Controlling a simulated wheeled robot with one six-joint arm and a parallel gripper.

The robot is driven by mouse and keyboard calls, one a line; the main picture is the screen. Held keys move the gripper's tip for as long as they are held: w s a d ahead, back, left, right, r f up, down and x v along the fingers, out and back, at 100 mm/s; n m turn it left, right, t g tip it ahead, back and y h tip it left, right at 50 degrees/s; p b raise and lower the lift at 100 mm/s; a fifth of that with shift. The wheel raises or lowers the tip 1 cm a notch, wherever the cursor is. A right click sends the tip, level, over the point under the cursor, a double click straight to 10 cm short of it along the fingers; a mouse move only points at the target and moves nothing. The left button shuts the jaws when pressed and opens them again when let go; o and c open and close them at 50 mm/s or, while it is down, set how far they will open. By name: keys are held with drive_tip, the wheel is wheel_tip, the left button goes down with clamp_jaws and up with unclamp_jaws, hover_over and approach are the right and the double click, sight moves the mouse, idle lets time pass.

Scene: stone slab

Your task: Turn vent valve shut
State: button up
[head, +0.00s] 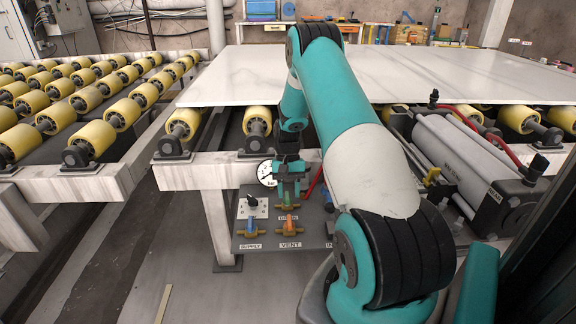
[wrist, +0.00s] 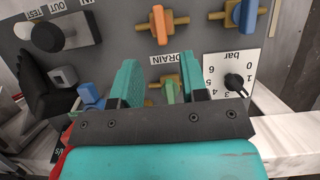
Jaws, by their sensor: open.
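The vent valve (head: 289,223) has an orange handle on a brass body, above the VENT label on the grey panel. In the wrist view the vent valve (wrist: 159,24) is near the top, its handle standing across the horizontal brass pipe. My gripper (head: 289,188) is in front of the panel above the vent valve in the head view. In the wrist view my gripper (wrist: 160,72) is open, with nothing held. The green drain handle (wrist: 170,92) shows between and behind its fingers. The vent handle lies beyond the fingertips, apart from them.
A supply valve with a blue handle (head: 250,231) is left of the vent valve. A pressure gauge (head: 266,173) is at the panel's upper left. A black knob (wrist: 46,37) and a blue part (wrist: 91,96) are left in the wrist view. The stone slab (head: 235,78) overhangs behind.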

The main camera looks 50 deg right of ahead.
drive_tip(key=v, duration=0.8)
drive_tip(key=shift+r, duration=0.35)
drive_tip(key=shift+w, duration=0.2)
drive_tip(key=w+a+r+n+h+p, duration=0.1)
drive_tip(key=w+a+r+n+p, duration=0.25)
drive_tip(key=a+r, duration=0.9)
drive_tip(key=s+a+r+n+t+p, duration=0.1)
drive_tip(key=s+a+r+n+p, duration=0.15)
drive_tip(key=a+r, duration=0.5)
drive_tip(key=s+a+r+n+t+p, duration=0.1)
drive_tip(key=s+a+r+n+p, duration=0.2)
drive_tip(key=a, duration=0.7)
drive_tip(key=s+a+r+n+y+p, duration=0.1)
drive_tip(key=s+a+r+n, duration=0.3)
drive_tip(key=s+a, duration=0.3)
drive_tip(key=s+a+r+n+p, duration=0.2)
drive_tip(key=s+a+r+n, duration=0.2)
drive_tip(key=s, duration=0.7)
drive_tip(key=a, duration=0.2)
drive_tip(key=shift+a+r+t+y, duration=0.2)
drive_tip(key=shift+a+t+y, duration=0.2)
